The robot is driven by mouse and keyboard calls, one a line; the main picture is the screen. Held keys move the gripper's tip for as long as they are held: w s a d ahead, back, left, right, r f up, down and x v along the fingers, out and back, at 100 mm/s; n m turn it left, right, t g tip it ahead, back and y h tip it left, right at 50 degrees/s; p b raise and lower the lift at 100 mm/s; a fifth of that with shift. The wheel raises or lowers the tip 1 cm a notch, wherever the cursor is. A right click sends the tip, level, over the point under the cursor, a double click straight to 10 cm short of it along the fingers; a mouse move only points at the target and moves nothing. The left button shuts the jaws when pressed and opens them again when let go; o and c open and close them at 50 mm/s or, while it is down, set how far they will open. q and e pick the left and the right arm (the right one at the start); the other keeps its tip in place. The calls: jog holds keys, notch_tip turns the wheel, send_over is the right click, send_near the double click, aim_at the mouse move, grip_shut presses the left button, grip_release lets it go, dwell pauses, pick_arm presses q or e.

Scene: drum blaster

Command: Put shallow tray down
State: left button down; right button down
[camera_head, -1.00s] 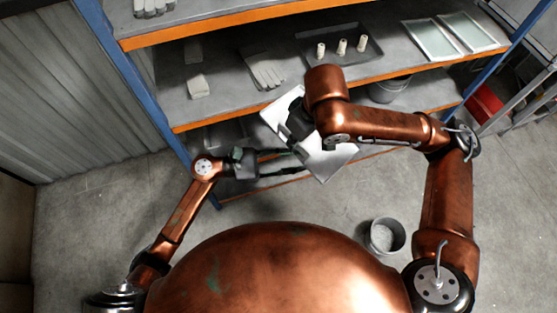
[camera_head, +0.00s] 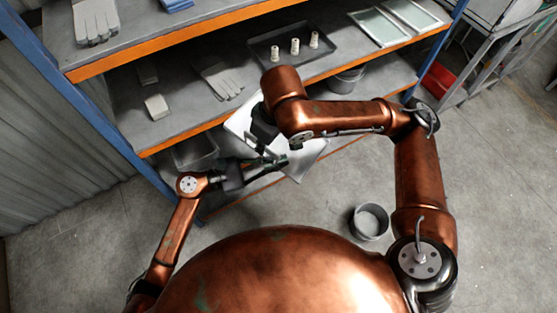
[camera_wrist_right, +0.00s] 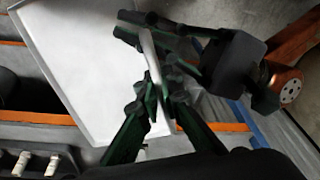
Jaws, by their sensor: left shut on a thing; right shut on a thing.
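The shallow tray (camera_head: 309,158) is a pale, flat rectangle, held tilted in front of the shelf rack, partly hidden by my right arm. In the right wrist view its broad face (camera_wrist_right: 85,65) fills the left side. My right gripper (camera_wrist_right: 158,95) is shut on the tray's edge; in the head view the right wrist (camera_head: 262,128) covers most of this grip. My left gripper (camera_head: 280,163) comes in from the left and is shut on the tray's near edge. Its dark fingers (camera_wrist_right: 145,32) also show at the top of the wrist view, close to the right fingers.
On the middle shelf lie gloves (camera_head: 222,80), a small pale block (camera_head: 156,107), a dark tray (camera_head: 262,56) with three white cylinders and framed panels (camera_head: 378,27). A grey bin (camera_head: 194,152) sits lower left. A bucket (camera_head: 370,221) stands on the open floor.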

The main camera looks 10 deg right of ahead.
dwell(0.6)
jog(key=c, duration=2)
grip_release()
jog(key=shift+c, duration=0.2)
jog(key=shift+r, duration=0.1)
